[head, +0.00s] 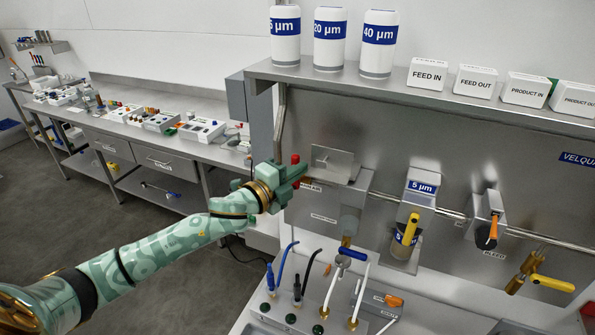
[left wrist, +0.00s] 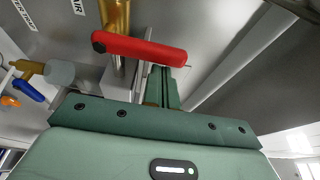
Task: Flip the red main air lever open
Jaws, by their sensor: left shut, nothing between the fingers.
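The red main air lever (left wrist: 140,48) lies almost crosswise in the left wrist view, just beyond the fingers and below a brass fitting (left wrist: 116,15). In the head view only red bits of the lever (head: 295,158) show beside my left gripper (head: 298,176), which hides most of it. My left gripper is shut with nothing between its fingers. In the left wrist view its fingers (left wrist: 164,88) reach up to the lever's right part; I cannot tell whether they touch it. My right gripper is not in view.
A steel panel (head: 390,140) carries a filter with a yellow handle (head: 413,226), an orange handle (head: 493,230) and a yellow lever (head: 552,283). A shelf (head: 400,92) above holds filter canisters and label blocks. Blue and black hoses stand below. A long bench (head: 190,155) is at left.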

